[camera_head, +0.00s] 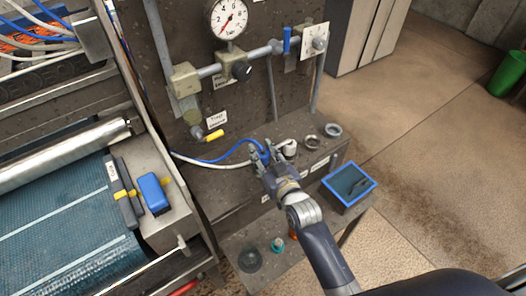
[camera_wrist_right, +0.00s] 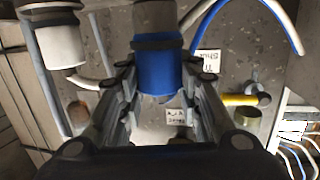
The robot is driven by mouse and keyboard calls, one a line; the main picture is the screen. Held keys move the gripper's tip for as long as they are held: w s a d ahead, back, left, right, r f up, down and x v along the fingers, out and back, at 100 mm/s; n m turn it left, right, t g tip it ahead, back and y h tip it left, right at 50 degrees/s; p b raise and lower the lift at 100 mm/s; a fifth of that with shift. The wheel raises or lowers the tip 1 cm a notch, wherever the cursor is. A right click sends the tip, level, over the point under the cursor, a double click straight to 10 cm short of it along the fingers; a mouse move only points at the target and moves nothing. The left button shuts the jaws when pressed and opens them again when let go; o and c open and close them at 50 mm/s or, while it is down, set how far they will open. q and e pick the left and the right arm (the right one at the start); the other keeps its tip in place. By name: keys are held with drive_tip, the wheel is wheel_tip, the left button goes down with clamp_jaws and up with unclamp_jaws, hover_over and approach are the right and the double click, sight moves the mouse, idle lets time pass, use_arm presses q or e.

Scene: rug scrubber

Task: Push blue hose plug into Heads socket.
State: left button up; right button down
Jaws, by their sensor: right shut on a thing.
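My right gripper (camera_head: 262,156) is shut on the blue hose plug, over the dark ledge (camera_head: 225,185) below the gauge panel. In the wrist view the plug's blue collar (camera_wrist_right: 158,72) sits between the two fingers (camera_wrist_right: 158,85), with a grey part above it. The blue hose (camera_head: 228,154) runs left from the gripper in the head view. A white plug (camera_head: 288,147) stands just right of the gripper and shows at upper left in the wrist view (camera_wrist_right: 62,45). Small labels on the ledge front are unreadable, so I cannot tell which socket is Heads. My left gripper is not in view.
Two ring-shaped fittings (camera_head: 332,130) are on the ledge to the right. A yellow-handled valve (camera_head: 213,135) and a pressure gauge (camera_head: 229,18) are on the panel. A blue tray (camera_head: 363,197) is at the right. A roller machine (camera_head: 65,200) fills the left.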

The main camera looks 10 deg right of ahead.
idle(0.4)
drive_tip(key=shift+f+b, duration=0.75)
drive_tip(key=shift+f, duration=0.4)
drive_tip(key=c, duration=1.1)
unclamp_jaws()
drive_tip(key=shift+s, duration=0.1)
drive_tip(key=v, duration=1.2)
